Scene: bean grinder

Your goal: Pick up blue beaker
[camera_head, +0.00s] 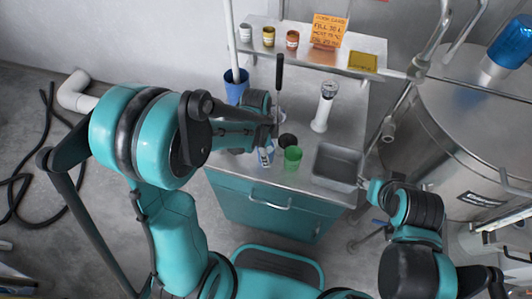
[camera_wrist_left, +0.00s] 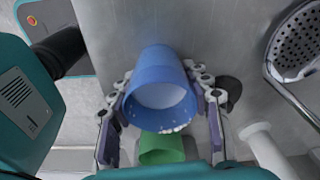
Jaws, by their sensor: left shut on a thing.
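The blue beaker (camera_wrist_left: 160,68) is between the two fingers of my left gripper (camera_wrist_left: 164,112) in the left wrist view. The fingers press on its sides, and its open mouth shows a pale inside. In the head view my left gripper (camera_head: 267,150) is over the front part of the steel counter, and the arm hides most of the beaker. I cannot tell whether the beaker touches the counter. A green beaker (camera_head: 292,158) stands just right of the gripper; it also shows below the blue beaker in the wrist view (camera_wrist_left: 162,149). My right gripper (camera_head: 374,191) is by the counter's right edge; its fingers are unclear.
Another blue cup (camera_head: 236,88) stands at the back left of the counter. A white upright device (camera_head: 325,106) stands behind the green beaker. A shelf (camera_head: 340,42) with small jars crosses the back. A large steel tank (camera_head: 465,120) stands at right.

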